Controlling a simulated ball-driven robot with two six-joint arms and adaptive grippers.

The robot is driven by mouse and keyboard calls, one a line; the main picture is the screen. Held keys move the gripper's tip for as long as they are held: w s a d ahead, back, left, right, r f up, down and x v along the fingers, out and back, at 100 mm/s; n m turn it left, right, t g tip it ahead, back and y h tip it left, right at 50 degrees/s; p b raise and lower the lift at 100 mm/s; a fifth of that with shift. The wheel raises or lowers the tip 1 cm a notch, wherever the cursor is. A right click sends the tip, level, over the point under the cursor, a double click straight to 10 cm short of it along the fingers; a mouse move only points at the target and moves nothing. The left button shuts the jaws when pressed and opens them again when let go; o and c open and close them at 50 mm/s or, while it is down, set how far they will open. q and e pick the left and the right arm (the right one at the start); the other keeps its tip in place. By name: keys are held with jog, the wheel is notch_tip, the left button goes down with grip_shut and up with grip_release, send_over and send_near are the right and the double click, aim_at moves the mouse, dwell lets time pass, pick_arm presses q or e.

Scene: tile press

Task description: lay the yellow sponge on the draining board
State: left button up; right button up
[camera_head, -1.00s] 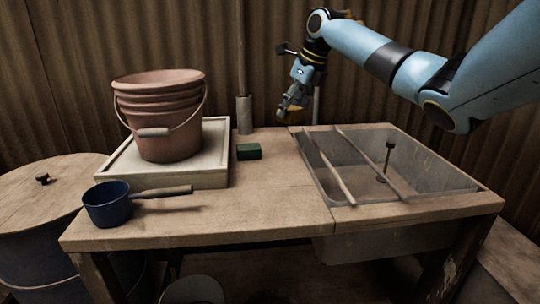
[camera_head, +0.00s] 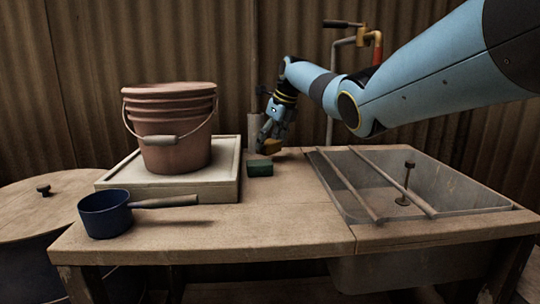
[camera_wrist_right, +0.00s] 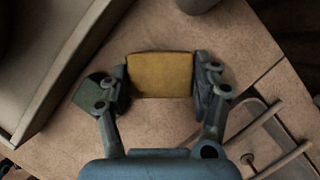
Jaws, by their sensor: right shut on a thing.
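The yellow sponge (camera_wrist_right: 160,75) is between the two fingers of my right gripper (camera_wrist_right: 160,82), which is shut on it. In the head view the sponge (camera_head: 273,145) shows partly behind the fingers of the right gripper (camera_head: 268,142). It is low over the back of the wooden top (camera_head: 290,205), left of the sink; whether it touches the wood I cannot tell. This bare wooden top beside the sink looks like the draining board. A dark green block (camera_head: 260,168) lies just in front of the sponge; it is partly hidden by a finger in the wrist view (camera_wrist_right: 86,93). My left gripper is not in view.
A pale raised tray (camera_head: 228,187) with stacked terracotta buckets (camera_head: 175,135) stands at the left. A blue long-handled pan (camera_head: 105,215) is in front of it. At the right is a sink (camera_head: 355,205) with two rods across it. The front middle of the wood is clear.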

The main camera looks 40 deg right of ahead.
aim_at(273, 142)
notch_tip(273, 142, down, 3)
jog(key=shift+f+b, duration=0.1)
jog(key=shift+b, duration=0.4)
jog(key=shift+r, duration=0.2)
jog(key=shift+c, duration=0.4)
jog(key=o, duration=1)
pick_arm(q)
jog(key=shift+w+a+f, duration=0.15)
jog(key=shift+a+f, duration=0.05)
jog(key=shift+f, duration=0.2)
pick_arm(e)
jog(key=shift+o, duration=0.2)
jog(key=shift+s+r+p, duration=0.1)
jog(key=shift+r+p, duration=0.2)
jog(key=p+v, duration=0.3)
jog(key=v, duration=0.3)
jog(key=shift+d, duration=0.1)
jog(key=shift+s+r+p, duration=0.2)
jog(key=shift+r+p, duration=0.15)
jog(key=shift+r, duration=0.15)
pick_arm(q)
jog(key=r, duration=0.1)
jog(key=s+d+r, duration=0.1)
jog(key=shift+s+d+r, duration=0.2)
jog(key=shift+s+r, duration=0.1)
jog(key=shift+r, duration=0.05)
